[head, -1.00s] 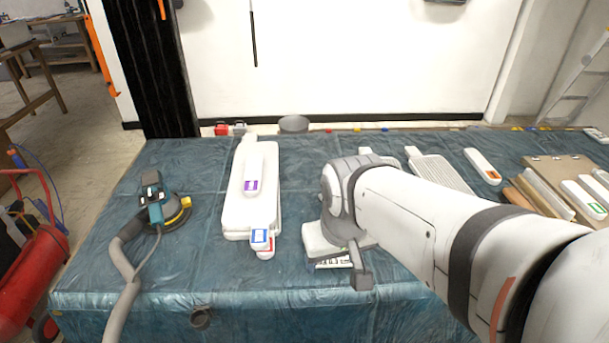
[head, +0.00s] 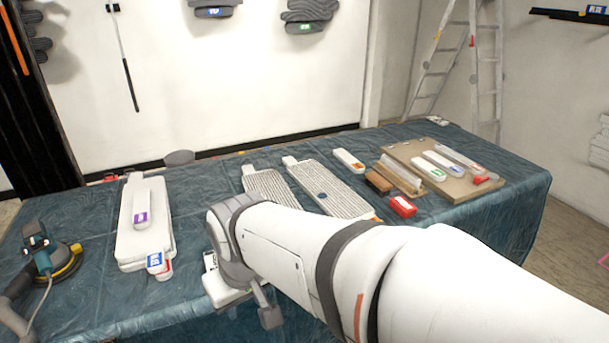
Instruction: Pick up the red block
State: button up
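A small red block (head: 402,206) with a white label lies on the blue-covered table, right of the middle in the head view. It sits near the front right of a ribbed white board, beyond my arm. My gripper (head: 246,302) is at the lower left of the middle, over the front part of the table, well to the left of the block and apart from it. My own wrist hides part of it, so I cannot see whether its fingers are apart or hold anything.
White boards stack at left (head: 147,250). Two ribbed boards (head: 325,190) lie mid-table. A brown board (head: 440,170) at right carries several coloured-label pieces. A wood-and-white tool (head: 398,176) lies behind the red block. A sander (head: 48,252) stands at far left. A ladder (head: 455,65) stands behind.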

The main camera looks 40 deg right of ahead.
aim_at(403, 208)
jog(key=z, duration=3.15)
jog(key=k, duration=0.9)
jog(key=u, duration=0.95)
jog(key=i, duration=0.95)
jog(key=u, duration=0.05)
